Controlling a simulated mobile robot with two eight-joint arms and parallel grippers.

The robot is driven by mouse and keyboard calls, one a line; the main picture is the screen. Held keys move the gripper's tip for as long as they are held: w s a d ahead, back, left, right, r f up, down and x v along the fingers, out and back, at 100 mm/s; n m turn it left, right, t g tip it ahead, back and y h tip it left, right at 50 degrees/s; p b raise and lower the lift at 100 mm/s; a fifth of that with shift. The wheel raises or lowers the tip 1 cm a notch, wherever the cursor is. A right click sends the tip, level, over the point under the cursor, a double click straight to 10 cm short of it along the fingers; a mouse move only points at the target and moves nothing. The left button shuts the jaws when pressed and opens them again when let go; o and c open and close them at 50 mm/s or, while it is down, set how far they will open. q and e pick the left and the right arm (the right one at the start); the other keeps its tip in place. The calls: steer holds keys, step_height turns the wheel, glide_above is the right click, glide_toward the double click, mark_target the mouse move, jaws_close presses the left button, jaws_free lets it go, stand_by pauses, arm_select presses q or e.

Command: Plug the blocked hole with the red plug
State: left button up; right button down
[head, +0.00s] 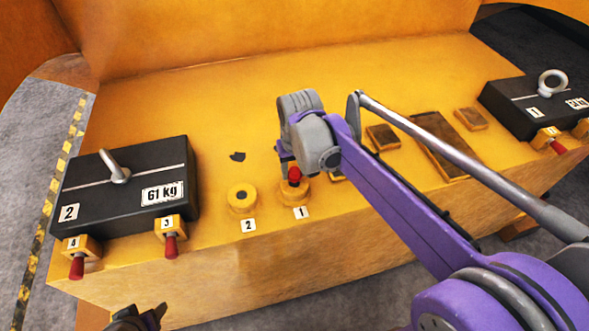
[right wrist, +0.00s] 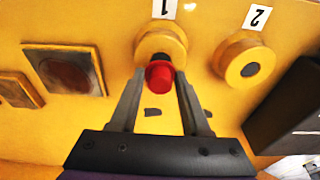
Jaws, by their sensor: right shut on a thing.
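The red plug (head: 294,174) is between the fingers of my right gripper (head: 291,167), which is shut on it. In the right wrist view the plug (right wrist: 159,75) shows between the two fingertips (right wrist: 160,84). The plug is at the round yellow boss labelled 1 (head: 295,191); this boss (right wrist: 161,41) lies behind it in the wrist view. Whether the plug is in its hole or just in front cannot be told. The yellow boss labelled 2 (head: 241,199) has a dark centre. Part of my left gripper (head: 137,319) shows at the bottom edge, its jaws unclear.
A black 61 kg weight (head: 125,195) stands on the left, with red-handled yellow pins (head: 170,237) at its front. Another black weight (head: 530,107) is at the right. Rusty plates (head: 437,145) lie near my right arm. A dark chip (head: 238,156) lies behind the bosses.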

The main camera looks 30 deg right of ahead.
steer(key=shift+f, duration=0.2)
stand_by(0.6)
steer(key=shift+f+b, duration=0.65)
steer(key=shift+f, duration=0.35)
steer(key=shift+r, duration=0.2)
steer(key=shift+r+p, duration=0.65)
steer(key=shift+r, duration=0.3)
steer(key=shift+f, duration=0.2)
stand_by(0.7)
steer(key=shift+f+b, duration=0.6)
steer(key=shift+f, duration=0.3)
steer(key=shift+r, duration=0.2)
steer(key=shift+r+p, duration=0.6)
steer(key=shift+r, duration=0.3)
